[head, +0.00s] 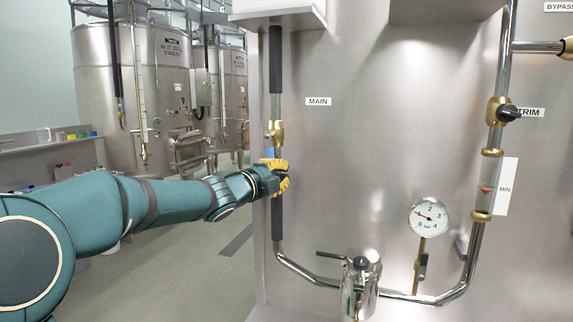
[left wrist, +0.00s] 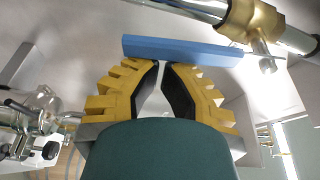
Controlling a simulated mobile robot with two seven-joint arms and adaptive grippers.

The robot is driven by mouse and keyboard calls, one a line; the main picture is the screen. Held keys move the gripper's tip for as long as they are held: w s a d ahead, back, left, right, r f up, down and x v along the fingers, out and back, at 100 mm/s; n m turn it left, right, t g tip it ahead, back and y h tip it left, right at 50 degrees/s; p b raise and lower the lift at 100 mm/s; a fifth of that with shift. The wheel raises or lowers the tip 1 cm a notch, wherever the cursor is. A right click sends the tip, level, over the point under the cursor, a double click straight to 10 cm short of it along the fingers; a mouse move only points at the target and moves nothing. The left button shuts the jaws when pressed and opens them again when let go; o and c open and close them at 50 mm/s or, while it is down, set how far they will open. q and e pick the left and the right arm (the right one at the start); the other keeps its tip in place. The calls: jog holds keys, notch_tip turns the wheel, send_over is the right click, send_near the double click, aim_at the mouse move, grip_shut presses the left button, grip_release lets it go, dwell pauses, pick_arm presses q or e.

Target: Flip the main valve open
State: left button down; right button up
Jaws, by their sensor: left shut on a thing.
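The MAIN valve (head: 277,133) is a brass body on the vertical steel pipe at the left of the panel, below the MAIN label (head: 318,101). It also shows in the left wrist view (left wrist: 250,18). Its blue lever (left wrist: 180,50) is a flat bar; in the head view only a small piece (head: 269,153) shows, below the brass body. My left gripper (head: 282,176) has yellow fingers and is at the lever. In the left wrist view its fingertips (left wrist: 161,66) are close together, shut on the lever's edge. My right gripper is not in view.
A pressure gauge (head: 429,217) and a steel strainer pot (head: 360,285) with a black handle sit on the lower pipe. The TRIM valve (head: 503,111) is on the right pipe. Steel vats (head: 135,85) stand behind at the left. Floor is clear left of the panel.

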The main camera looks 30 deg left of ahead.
pick_arm(q)
jog(key=shift+s+a+f+m+p, duration=0.2)
jog(key=shift+a+m+p, duration=0.2)
jog(key=shift+a+m, duration=0.25)
jog(key=shift+w+d, duration=0.1)
